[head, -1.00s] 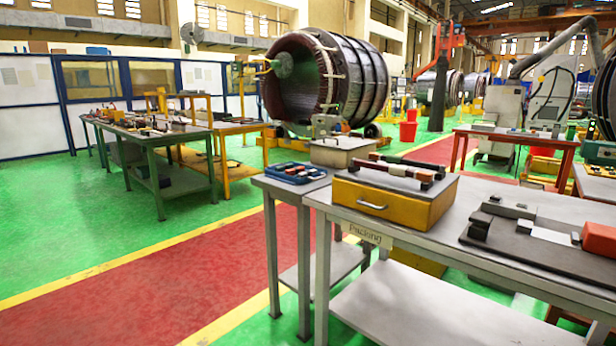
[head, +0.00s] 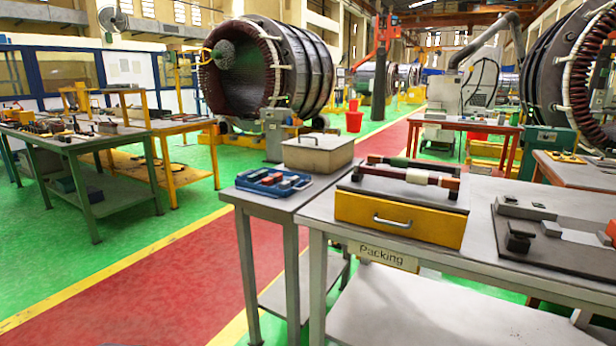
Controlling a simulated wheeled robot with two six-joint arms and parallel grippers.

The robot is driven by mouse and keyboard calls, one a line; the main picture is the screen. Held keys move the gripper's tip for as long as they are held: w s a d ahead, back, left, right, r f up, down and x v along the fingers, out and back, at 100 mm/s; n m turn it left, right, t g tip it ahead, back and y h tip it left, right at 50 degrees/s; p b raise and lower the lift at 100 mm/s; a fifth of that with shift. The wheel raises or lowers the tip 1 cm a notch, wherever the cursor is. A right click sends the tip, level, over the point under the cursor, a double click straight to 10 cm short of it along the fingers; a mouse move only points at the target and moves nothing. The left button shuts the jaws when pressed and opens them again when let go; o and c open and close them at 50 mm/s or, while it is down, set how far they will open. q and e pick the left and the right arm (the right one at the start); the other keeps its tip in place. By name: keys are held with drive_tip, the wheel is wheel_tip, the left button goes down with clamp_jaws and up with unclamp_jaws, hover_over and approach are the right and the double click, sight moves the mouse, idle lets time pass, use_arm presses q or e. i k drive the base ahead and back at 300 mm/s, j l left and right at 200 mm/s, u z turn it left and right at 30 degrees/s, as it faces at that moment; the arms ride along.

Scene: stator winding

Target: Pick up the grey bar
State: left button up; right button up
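A grey bar-shaped piece (head: 527,209) lies on a dark plate (head: 580,262) on the packing table at the right. It is the likeliest grey bar, but I cannot tell for sure at this distance. A black clamp-like block (head: 519,238) and a small grey block (head: 551,229) stand near it on the plate. The plate's right part is cut off by the picture edge. Neither of my grippers is in view.
The packing table (head: 314,212) also holds a yellow drawer box (head: 398,218) with bars on top. A blue tray (head: 250,183) of small parts and a beige box (head: 318,152) are left of it. Green and red floor (head: 130,295) is open at left.

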sight(287, 184)
drive_tip(key=i+j+z, duration=0.25)
drive_tip(key=j, duration=0.2)
drive_tip(key=i+j+z, duration=0.2)
drive_tip(key=j, duration=0.25)
drive_tip(key=i+j+z, duration=0.1)
drive_tip(key=j+z, duration=0.15)
drive_tip(key=j, duration=0.25)
drive_tip(key=i+j+z, duration=0.1)
drive_tip(key=j+z, duration=0.15)
drive_tip(key=j, duration=0.25)
drive_tip(key=j+z, duration=0.2)
drive_tip(key=j, duration=0.35)
drive_tip(key=i, duration=0.05)
